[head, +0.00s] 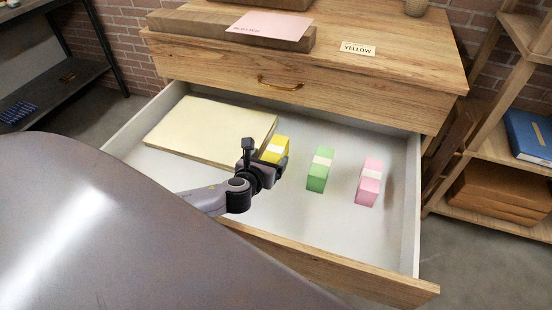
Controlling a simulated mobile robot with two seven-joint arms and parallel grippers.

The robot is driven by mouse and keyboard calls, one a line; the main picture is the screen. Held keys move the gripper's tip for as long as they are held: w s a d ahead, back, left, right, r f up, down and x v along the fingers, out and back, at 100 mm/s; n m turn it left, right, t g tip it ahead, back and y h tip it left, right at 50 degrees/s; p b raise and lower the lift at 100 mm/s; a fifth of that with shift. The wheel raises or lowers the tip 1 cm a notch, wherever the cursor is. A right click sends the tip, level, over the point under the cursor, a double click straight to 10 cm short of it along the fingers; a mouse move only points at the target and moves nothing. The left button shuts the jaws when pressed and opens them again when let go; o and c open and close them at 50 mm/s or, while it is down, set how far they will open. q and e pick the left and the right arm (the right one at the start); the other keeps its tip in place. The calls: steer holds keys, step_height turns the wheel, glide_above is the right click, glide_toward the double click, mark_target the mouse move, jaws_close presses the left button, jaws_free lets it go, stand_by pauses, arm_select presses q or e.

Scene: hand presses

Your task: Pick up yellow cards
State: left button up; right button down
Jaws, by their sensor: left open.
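A stack of yellow cards (276,146) with a pale band stands in the open drawer (409,214). My left gripper (264,158) is open at the stack, with its fingers next to the yellow cards and hiding their lower part. I cannot tell whether the fingers touch them. A banded green stack (320,173) and a banded pink stack (368,186) stand to the right of the yellow one. A label reading "YELLOW" (358,48) lies on the cabinet top. My right gripper is not in view.
A large cream stack of paper (211,128) lies at the drawer's left. The drawer's front wall (330,262) rises on the near side. A pink sheet (270,26) lies on a wooden block on the cabinet. Shelves stand at both sides.

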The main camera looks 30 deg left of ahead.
mark_target(275, 149)
arm_select(q)
steer(key=shift+b+x, duration=0.8)
steer(key=shift+x, duration=1.75)
steer(key=shift+s+a+f, duration=0.1)
steer(key=shift+a+f, duration=0.05)
steer(key=c, duration=1.1)
steer(key=shift+c, duration=0.9)
steer(key=shift+r, duration=0.2)
